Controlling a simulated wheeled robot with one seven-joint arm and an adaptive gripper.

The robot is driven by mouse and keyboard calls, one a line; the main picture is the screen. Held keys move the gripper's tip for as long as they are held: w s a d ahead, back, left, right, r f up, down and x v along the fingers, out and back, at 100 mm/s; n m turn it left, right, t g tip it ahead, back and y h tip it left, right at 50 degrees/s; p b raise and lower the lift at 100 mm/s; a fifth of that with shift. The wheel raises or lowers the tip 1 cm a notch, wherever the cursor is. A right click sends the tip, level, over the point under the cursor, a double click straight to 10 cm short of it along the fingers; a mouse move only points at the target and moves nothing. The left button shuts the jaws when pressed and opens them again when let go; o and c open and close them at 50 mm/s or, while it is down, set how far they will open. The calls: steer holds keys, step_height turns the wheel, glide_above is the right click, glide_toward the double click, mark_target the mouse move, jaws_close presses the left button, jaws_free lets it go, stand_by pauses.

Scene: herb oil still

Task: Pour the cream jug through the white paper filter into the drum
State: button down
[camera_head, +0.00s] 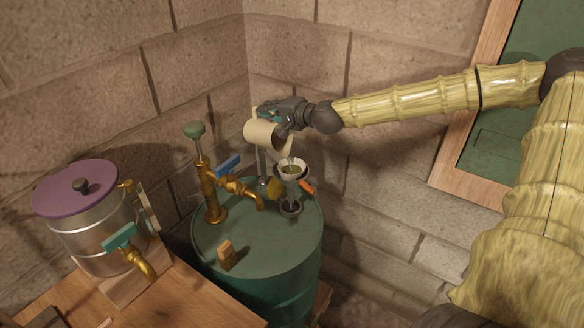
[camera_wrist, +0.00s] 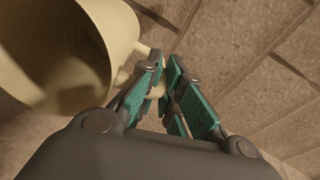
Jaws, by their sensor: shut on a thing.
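The cream jug (camera_head: 262,134) is tilted in the air above the drum, with its mouth toward the lower right. It also shows large at the left of the wrist view (camera_wrist: 122,40). My gripper (camera_head: 275,117) is shut on the jug; in the wrist view its teal fingers (camera_wrist: 163,88) close on the jug's handle. The white paper filter (camera_head: 292,167) sits in a funnel-like holder just below the jug's mouth. A thin streak shows between the jug's mouth and the filter. The green drum (camera_head: 240,250) stands below, with the holder over its top.
A brass pump with a green knob (camera_head: 194,130) and a brass tap (camera_head: 240,187) rise from the drum top. A wooden block (camera_head: 227,254) lies there. A metal pot with a purple lid (camera_head: 75,187) stands on a wooden bench (camera_head: 190,300) at left. Stone walls close off the back.

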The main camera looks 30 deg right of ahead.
steer(key=shift+s+d+r, duration=0.1)
steer(key=shift+s, duration=0.05)
steer(key=shift+w+r, duration=0.1)
steer(key=shift+w, duration=0.1)
steer(key=p, duration=0.1)
steer(key=w, duration=0.1)
steer(key=w+g+p, duration=0.1)
steer(key=shift+a+f+p, duration=0.25)
steer(key=shift+p, duration=0.1)
steer(key=p, duration=0.1)
steer(key=w+f+g+p, duration=0.1)
steer(key=p, duration=0.1)
steer(key=shift+w+a+g+h, duration=0.2)
steer(key=shift+a+g+h, duration=0.1)
steer(key=shift+a, duration=0.05)
steer(key=shift+w+p, duration=0.2)
steer(key=shift+p, duration=0.3)
steer(key=shift+w+f+g, duration=0.2)
steer(key=shift+f+g, duration=0.2)
steer(key=shift+f, duration=0.05)
steer(key=shift+r, duration=0.15)
steer(key=shift+p, duration=0.5)
